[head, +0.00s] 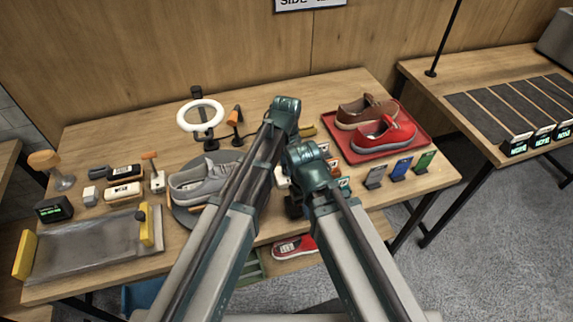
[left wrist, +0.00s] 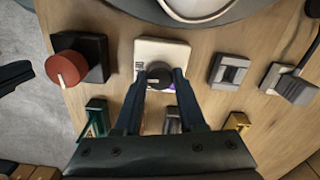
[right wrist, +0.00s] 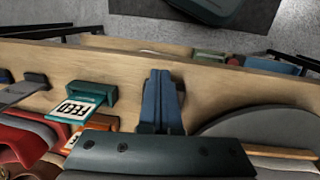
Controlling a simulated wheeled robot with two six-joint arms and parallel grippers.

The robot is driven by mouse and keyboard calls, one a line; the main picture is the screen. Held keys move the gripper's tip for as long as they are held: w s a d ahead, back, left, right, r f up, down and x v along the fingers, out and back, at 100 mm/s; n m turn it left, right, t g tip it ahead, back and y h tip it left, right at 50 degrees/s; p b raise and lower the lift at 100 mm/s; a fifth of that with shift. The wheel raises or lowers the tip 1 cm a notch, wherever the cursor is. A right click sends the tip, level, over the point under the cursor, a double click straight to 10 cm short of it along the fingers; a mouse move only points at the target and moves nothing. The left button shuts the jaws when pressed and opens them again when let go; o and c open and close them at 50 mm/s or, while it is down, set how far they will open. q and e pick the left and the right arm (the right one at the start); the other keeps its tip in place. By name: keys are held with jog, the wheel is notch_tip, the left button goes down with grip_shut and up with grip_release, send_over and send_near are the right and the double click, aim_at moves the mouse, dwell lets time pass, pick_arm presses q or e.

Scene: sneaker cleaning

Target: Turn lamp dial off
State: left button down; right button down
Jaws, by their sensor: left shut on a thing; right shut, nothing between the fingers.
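A ring lamp (head: 201,117) with a white ring stands at the back of the table behind the grey sneaker. In the left wrist view a black dial (left wrist: 160,75) sits on a white base (left wrist: 162,50). My left gripper (left wrist: 160,83) is shut on this dial, one finger at each side. A second dial, red-brown with a white mark (left wrist: 66,68), sits on a black base left of it. My right gripper (right wrist: 161,75) is shut and empty above the table's front part. In the head view my arms hide both sets of fingertips and most of the dials.
A grey sneaker (head: 204,178) rests on a round turntable. Brushes and a grey tray (head: 85,248) lie on the left. A red tray (head: 400,139) with two shoes is on the right. Several card holders stand nearby, one teal (right wrist: 93,94) beside my right gripper.

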pick_arm(q)
jog(key=shift+m, duration=0.4)
jog(key=c, duration=0.5)
grip_release()
jog(key=shift+r, duration=0.1)
notch_tip(320, 180, up, 14)
jog(key=p, duration=1.4)
jog(key=shift+f, duration=0.2)
pick_arm(e)
notch_tip(320, 180, up, 14)
jog(key=shift+f, duration=0.15)
